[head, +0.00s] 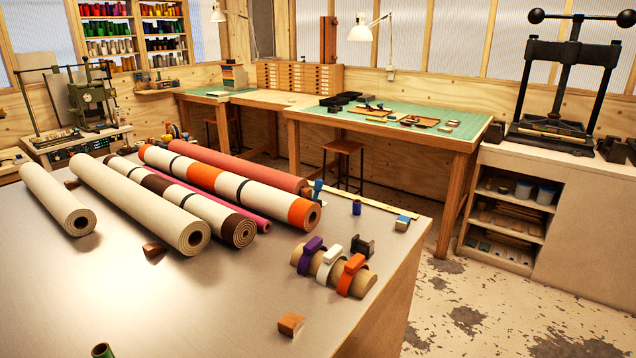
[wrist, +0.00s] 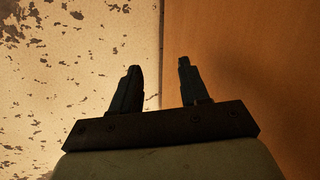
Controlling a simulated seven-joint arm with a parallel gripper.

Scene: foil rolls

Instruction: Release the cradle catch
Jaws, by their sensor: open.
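A wooden half-round piece (head: 309,261) lies near the right edge of the table, in the head view. Purple (head: 312,246), white (head: 329,262) and orange (head: 351,274) bands or clips sit over it. I cannot tell which part, if any, is the cradle catch. Several rolls lie side by side on the table; a cream one (head: 140,204), an orange-striped one (head: 232,187) and a brown-banded one (head: 185,199) are among them. My gripper (wrist: 158,66) shows only in the wrist view. It is open and empty, over the floor and beside a wooden panel.
A brown wedge (head: 154,250) sits by the cream roll, and a wooden block (head: 291,323) near the front. A dark block (head: 363,246) and a blue spool (head: 357,207) stand at the right. The front left of the metal tabletop (head: 130,300) is mostly clear.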

